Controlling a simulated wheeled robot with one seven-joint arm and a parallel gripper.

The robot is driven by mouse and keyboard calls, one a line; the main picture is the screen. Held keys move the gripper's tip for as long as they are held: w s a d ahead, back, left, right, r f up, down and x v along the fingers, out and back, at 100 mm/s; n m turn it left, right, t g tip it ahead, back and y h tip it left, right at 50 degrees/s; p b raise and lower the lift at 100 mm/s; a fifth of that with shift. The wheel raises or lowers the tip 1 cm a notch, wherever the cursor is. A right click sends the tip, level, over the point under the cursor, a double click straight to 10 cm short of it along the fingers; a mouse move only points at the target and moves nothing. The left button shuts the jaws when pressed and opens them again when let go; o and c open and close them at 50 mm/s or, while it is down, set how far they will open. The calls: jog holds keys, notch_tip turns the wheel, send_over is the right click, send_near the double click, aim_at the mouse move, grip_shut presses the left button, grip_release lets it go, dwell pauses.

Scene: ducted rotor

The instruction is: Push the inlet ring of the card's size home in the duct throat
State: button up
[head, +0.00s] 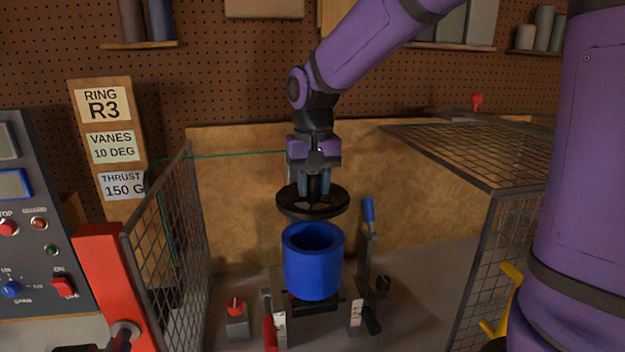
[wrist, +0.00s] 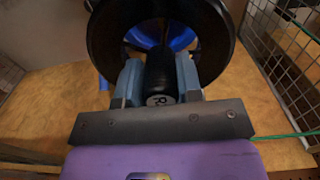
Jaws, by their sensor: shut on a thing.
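My gripper (head: 318,190) is shut on the black inlet ring and holds it roughly level above the blue duct (head: 313,272), with a gap between them. The ring (head: 312,211) is a wide black disc. The wrist view shows the gripper (wrist: 160,85) pinching a dark grip piece across the ring (wrist: 107,35); its end has a small label whose number I cannot read surely. The blue duct (wrist: 180,38) shows through the ring's opening. The duct stands upright in a clamp stand, its mouth open. The card (head: 104,105) reads RING R3.
Wire mesh guards stand at left (head: 170,235) and right (head: 515,235) of the duct. A blue-handled lever (head: 368,212) rises just right of the duct. A small box with a red knob (head: 236,318) sits left of the stand. A control panel (head: 35,215) is at far left.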

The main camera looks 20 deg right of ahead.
aim_at(313, 196)
jog(key=shift+f, duration=2.55)
jog(key=shift+f, duration=1.4)
jog(key=o, duration=1)
jog(key=shift+c, duration=0.2)
notch_tip(313, 196, up, 11)
jog(key=shift+f, duration=0.1)
jog(key=s+d+r+n+t, duration=0.1)
jog(key=s+d+t, duration=0.1)
jog(key=s, duration=0.9)
jog(key=s+d+r+n+t, duration=0.1)
jog(key=s+d+t, duration=0.2)
jog(key=s, duration=0.7)
jog(key=shift+s+d+r, duration=0.25)
jog(key=shift+s+d, duration=0.1)
jog(key=shift+d, duration=0.65)
